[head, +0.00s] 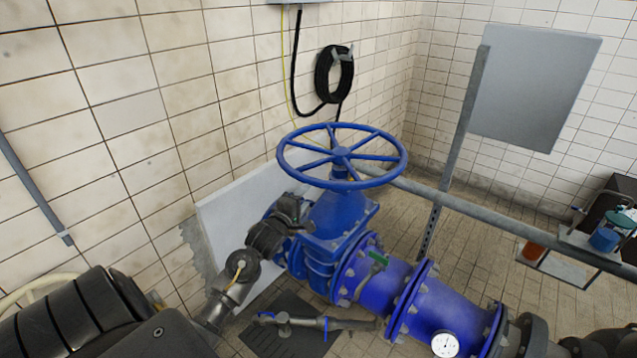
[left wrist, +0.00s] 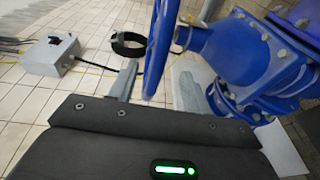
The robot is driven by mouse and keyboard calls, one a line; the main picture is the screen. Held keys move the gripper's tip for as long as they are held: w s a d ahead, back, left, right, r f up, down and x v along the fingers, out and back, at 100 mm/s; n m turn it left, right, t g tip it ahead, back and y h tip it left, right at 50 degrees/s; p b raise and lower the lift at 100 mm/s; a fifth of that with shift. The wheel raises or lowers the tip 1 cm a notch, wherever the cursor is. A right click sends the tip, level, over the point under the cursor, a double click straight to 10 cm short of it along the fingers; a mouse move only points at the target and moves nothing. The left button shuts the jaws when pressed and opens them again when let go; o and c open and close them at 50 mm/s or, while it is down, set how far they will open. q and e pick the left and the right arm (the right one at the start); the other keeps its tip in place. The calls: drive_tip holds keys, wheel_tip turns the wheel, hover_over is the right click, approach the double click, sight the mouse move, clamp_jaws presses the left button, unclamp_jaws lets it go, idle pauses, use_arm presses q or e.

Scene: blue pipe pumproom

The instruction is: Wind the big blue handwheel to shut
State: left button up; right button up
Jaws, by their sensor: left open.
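The big blue handwheel (head: 396,177) lies nearly level on top of the blue valve (head: 335,228), in the middle of the head view. In the left wrist view the handwheel (left wrist: 160,48) shows edge-on as a blue rim. My left gripper (head: 292,208) is below the wheel's left side, beside the valve's upper body. The gripper is open, and the rim is not held. My right gripper does not show.
A grey rail (head: 480,213) passes behind the wheel to the right, with an upright post and grey panel (head: 535,85). A black hose coil (head: 334,74) hangs on the tiled wall. A pressure gauge (head: 445,345) sits on the blue pipe. A dark mat (head: 258,340) lies below.

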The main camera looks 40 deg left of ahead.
sight(317, 185)
use_arm(q)
drive_tip(key=p+x, duration=0.2)
drive_tip(key=x, duration=0.7)
drive_tip(key=shift+x, duration=0.9)
drive_tip(key=c, duration=0.4)
clamp_jaws()
